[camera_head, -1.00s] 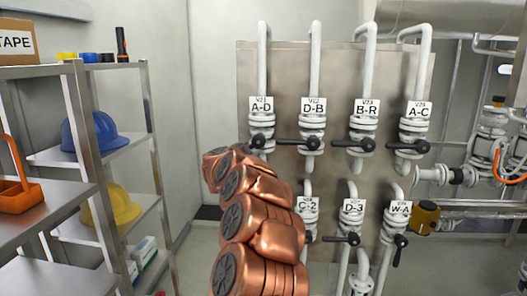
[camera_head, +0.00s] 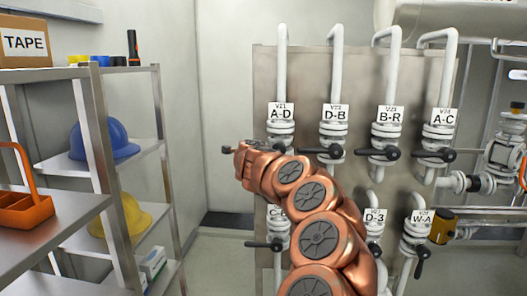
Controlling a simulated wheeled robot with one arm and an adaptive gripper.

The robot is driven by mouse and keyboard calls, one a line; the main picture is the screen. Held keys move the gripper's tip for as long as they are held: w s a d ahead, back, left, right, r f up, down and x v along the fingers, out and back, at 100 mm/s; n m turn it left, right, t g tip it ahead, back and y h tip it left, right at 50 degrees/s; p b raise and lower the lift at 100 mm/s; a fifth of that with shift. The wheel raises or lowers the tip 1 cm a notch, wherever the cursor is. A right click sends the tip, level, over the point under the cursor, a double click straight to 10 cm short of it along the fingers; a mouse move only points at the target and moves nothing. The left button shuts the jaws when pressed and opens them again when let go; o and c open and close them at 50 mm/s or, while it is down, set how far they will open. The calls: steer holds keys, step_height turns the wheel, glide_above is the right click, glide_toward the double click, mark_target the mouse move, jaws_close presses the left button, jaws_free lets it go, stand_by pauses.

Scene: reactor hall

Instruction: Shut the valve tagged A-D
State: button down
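The valve tagged A-D (camera_head: 281,112) is at the top left of the valve panel, on a white vertical pipe. A small dark piece (camera_head: 228,150) sticks out left of the arm's end. It may be part of my gripper or the lever's end; I cannot tell which. The fingers do not show clearly, so neither their opening nor any contact with the lever can be seen.
Valves D-B (camera_head: 335,110), B-R (camera_head: 389,115) and A-C (camera_head: 442,117) stand to the right, black levers pointing left. A lower row holds D-3 (camera_head: 375,216) and W-A (camera_head: 420,217). Metal shelves (camera_head: 105,150) with helmets stand left; floor between shelves and panel is clear.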

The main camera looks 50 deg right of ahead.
steer(key=shift+r, duration=0.25)
steer(key=c, duration=1.2)
jaws_free()
steer(key=shift+o, duration=1)
steer(key=shift+f, duration=0.15)
steer(key=v, duration=1.2)
